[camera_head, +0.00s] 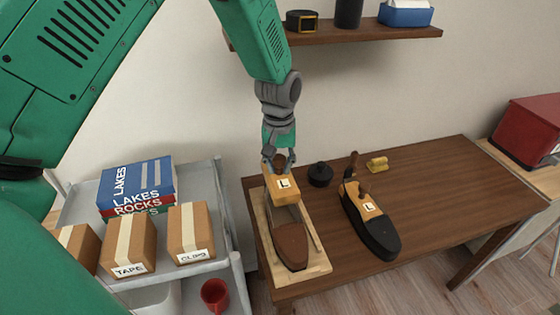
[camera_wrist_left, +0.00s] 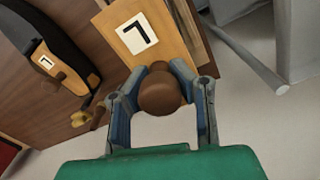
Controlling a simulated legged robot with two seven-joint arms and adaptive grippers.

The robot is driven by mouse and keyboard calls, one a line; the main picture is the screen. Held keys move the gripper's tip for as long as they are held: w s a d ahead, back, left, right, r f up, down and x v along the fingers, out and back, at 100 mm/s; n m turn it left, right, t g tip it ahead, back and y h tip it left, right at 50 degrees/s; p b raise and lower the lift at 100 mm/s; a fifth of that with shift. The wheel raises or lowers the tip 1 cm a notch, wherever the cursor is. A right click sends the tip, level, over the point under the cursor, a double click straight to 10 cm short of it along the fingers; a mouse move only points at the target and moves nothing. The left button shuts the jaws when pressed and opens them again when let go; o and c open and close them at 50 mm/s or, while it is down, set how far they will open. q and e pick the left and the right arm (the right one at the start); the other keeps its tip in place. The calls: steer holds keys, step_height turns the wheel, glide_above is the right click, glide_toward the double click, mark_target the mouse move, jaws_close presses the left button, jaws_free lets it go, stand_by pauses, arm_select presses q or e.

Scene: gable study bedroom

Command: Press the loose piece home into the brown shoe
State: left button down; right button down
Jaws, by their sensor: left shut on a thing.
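The brown shoe (camera_head: 291,246) lies in a shallow pale wooden tray (camera_head: 318,268) at the table's left end, toe toward me. The loose piece is a light wooden block (camera_head: 272,198) with a white L label, at the shoe's heel end. It also shows in the left wrist view (camera_wrist_left: 167,42), with a round brown knob (camera_wrist_left: 160,94). My left gripper (camera_head: 279,160) comes down from above and is shut on that knob; its fingers flank it in the wrist view (camera_wrist_left: 161,95). The block covers the shoe's heel; I cannot tell how deep it sits. My right gripper is not in view.
A black shoe (camera_head: 379,237) with an L-labelled wooden insert stands to the right. A black round pot (camera_head: 320,175) and a yellow item (camera_head: 377,164) lie behind. A grey cart (camera_head: 225,225) with boxes and books stands left. The table's right part is clear.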

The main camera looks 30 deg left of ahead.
arm_select(q)
steer(key=shift+d+f+b, duration=0.1)
steer(key=shift+f+b, duration=1.9)
steer(key=shift+f, duration=0.2)
steer(key=shift+f+b, duration=0.95)
steer(key=shift+f, duration=1.8)
steer(key=shift+f+p, duration=0.2)
steer(key=shift+p, duration=0.3)
steer(key=shift+f, duration=0.35)
steer(key=c, duration=1.3)
jaws_free()
steer(key=shift+o, duration=0.4)
steer(key=o, duration=0.5)
